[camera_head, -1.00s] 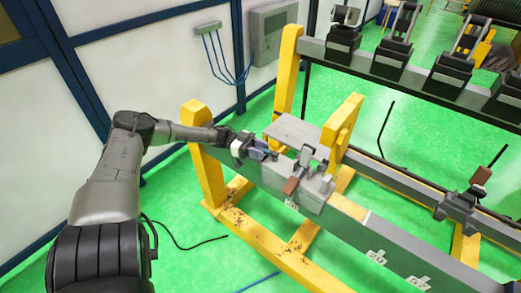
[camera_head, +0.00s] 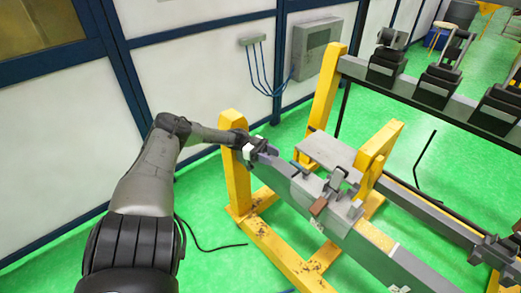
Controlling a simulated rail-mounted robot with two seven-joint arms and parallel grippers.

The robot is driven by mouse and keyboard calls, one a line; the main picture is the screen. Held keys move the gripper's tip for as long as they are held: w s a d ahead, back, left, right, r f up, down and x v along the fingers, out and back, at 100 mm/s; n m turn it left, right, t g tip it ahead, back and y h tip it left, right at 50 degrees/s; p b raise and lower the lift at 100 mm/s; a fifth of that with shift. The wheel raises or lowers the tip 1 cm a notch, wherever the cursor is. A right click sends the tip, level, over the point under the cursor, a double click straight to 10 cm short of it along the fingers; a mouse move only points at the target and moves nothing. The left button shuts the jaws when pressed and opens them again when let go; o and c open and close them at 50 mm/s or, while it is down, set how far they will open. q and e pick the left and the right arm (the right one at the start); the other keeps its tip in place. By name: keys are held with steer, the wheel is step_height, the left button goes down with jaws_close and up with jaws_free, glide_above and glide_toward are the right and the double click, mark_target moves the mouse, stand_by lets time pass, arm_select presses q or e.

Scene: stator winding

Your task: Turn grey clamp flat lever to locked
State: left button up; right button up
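The grey clamp (camera_head: 338,192) sits on the near grey rail, with a small brown-ended handle (camera_head: 318,207) on its front side. A short dark bar (camera_head: 300,169), possibly the flat lever, sticks out on the clamp's left; it is too small to tell whether it is locked. My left gripper (camera_head: 264,148) is over the left end of the rail, left of the dark bar and apart from the clamp. Its fingers are small and dark against the rail, so I cannot tell their opening. My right gripper is not in view.
A grey flat plate (camera_head: 328,152) lies just behind the clamp. Yellow stand posts (camera_head: 235,170) hold the rail at left, with another yellow post (camera_head: 378,150) behind the clamp. A back rail (camera_head: 425,93) carries several dark clamps. Green floor (camera_head: 215,265) is open at front left.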

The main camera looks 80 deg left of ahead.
arm_select(q)
steer(key=shift+v, duration=2.45)
